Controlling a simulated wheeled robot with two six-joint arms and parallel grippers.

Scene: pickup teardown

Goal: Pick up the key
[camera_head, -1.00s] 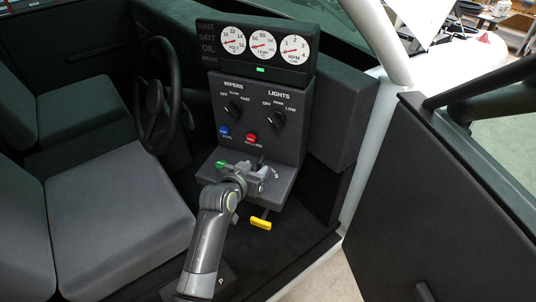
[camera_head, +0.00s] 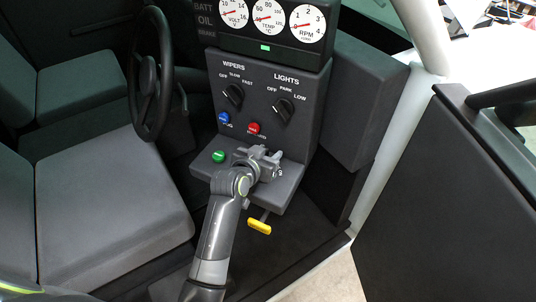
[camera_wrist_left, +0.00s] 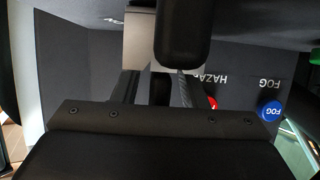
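My left gripper (camera_head: 268,157) is over the sloping lower shelf of the dashboard console (camera_head: 290,182), right of the green button (camera_head: 218,156) and below the red one. Two short grey prongs show at its end in the head view, with a narrow gap between them. I cannot make out the key in the head view; the gripper covers part of the shelf. In the left wrist view a black rounded piece (camera_wrist_left: 183,35) hangs at the top middle, above a ridged grey strip. I cannot tell whether it is a key or a gripper part. My right gripper is out of view.
The console panel with WIPERS and LIGHTS knobs (camera_head: 283,111) stands just behind the gripper. A steering wheel (camera_head: 151,75) and grey seat (camera_head: 105,195) are to the left. A yellow handle (camera_head: 259,227) sits below the shelf. An open dark door (camera_head: 450,200) is at the right.

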